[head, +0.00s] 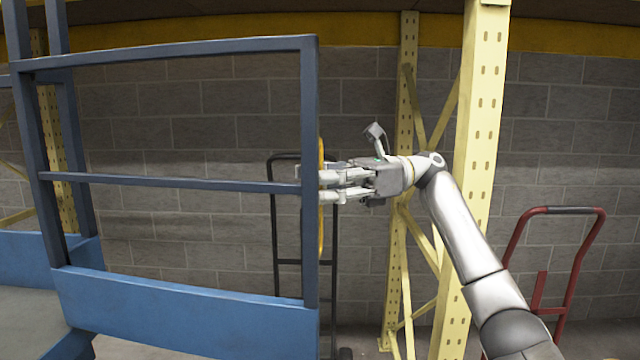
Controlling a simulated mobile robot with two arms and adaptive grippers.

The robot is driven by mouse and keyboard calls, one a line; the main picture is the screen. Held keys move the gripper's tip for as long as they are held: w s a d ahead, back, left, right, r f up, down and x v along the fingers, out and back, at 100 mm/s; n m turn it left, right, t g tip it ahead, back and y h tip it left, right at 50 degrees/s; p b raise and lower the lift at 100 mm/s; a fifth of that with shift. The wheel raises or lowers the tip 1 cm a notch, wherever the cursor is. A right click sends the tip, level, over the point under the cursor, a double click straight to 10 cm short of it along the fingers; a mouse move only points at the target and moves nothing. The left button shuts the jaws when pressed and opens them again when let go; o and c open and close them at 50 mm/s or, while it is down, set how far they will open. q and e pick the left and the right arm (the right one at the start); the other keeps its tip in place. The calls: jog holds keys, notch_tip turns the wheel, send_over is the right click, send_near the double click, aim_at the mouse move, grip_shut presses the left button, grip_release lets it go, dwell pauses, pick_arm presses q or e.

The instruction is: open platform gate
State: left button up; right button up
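The blue platform gate (180,183) fills the left half of the head view. It has a top rail, a thin middle rail, a solid lower panel and an upright post (310,110) at its right end. A narrow yellow strip (321,232) shows along the right side of this post. My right gripper (322,186) comes in from the right, level with the middle rail, its fingers pointing left at the post. The fingertips overlap the post's right edge; I cannot tell whether they grip it. My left gripper is out of view.
A yellow rack upright (476,150) stands behind my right arm, with another yellow post (405,90) further back. A black hand truck (275,225) stands behind the gate's end. A red hand truck (590,250) is at the right. A grey block wall (220,235) closes the back.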

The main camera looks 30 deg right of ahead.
jog(key=s+d, duration=0.1)
jog(key=d, duration=1.1)
jog(key=shift+s, duration=0.2)
